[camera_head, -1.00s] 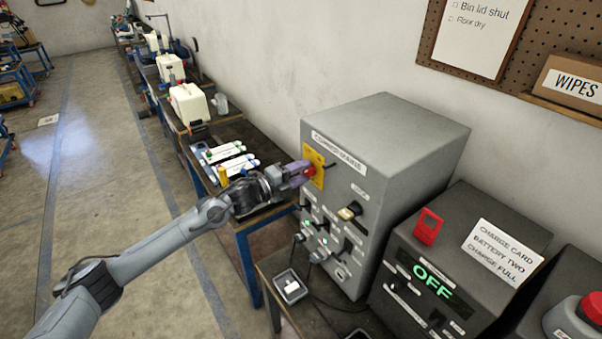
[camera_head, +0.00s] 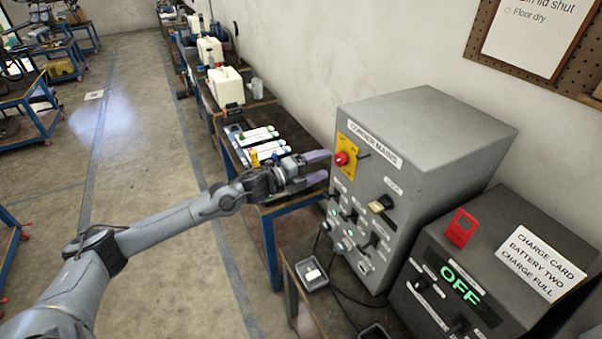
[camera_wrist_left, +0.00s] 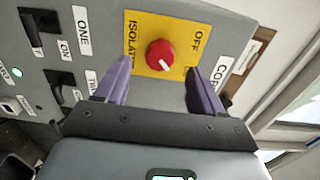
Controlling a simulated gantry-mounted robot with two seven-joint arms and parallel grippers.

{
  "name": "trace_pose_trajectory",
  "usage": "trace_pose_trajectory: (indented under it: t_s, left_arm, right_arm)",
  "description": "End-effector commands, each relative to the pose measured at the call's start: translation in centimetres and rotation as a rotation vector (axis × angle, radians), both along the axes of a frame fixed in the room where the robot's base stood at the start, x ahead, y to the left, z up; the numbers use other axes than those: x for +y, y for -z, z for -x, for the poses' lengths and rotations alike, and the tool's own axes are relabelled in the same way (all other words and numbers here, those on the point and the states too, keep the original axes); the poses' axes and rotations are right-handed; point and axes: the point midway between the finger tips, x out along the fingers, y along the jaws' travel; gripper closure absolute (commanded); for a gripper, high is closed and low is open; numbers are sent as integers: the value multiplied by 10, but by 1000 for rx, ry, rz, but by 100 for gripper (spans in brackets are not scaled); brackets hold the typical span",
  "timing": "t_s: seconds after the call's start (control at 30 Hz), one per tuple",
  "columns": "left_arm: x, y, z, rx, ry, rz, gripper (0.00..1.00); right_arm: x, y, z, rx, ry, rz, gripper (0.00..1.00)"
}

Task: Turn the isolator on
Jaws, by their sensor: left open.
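The isolator is a red round knob (camera_head: 342,159) on a yellow plate (camera_head: 351,149), on the front of the grey box labelled COMMON MAINS (camera_head: 420,135). In the left wrist view the red knob (camera_wrist_left: 160,55) carries a white mark at its lower edge, and the word OFF shows on the plate. My left gripper (camera_head: 318,166) is open and empty, a short gap in front of the plate. Its purple fingers stand either side of the knob in the wrist view, apart from it. One finger hides part of the plate's lettering. My right gripper is out of view.
Switches (camera_head: 347,215) and a key-like lock (camera_head: 381,204) sit below the isolator. A darker charger box (camera_head: 490,250) at the right has a green OFF display (camera_head: 460,283). A small tray (camera_head: 311,274) stands in front.

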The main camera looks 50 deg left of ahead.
Motion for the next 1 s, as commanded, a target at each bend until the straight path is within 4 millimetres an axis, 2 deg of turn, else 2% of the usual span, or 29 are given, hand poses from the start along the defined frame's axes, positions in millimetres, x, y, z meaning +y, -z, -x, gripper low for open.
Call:
trace_pose_trajectory:
  t_s: [0.2, 0.4, 0.63, 1.0]
  left_arm:
    - [8, 2, 29, 3, 1, -4, 31]
    - [13, 1, 45, 2, 0, -3, 31]
    - [15, 0, 56, 1, 1, -1, 31]
    - [16, -1, 59, -1, 2, -1, 31]
  right_arm:
    - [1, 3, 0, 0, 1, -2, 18]
    - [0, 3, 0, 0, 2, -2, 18]
    - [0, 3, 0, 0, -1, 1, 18]
    - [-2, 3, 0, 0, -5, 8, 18]
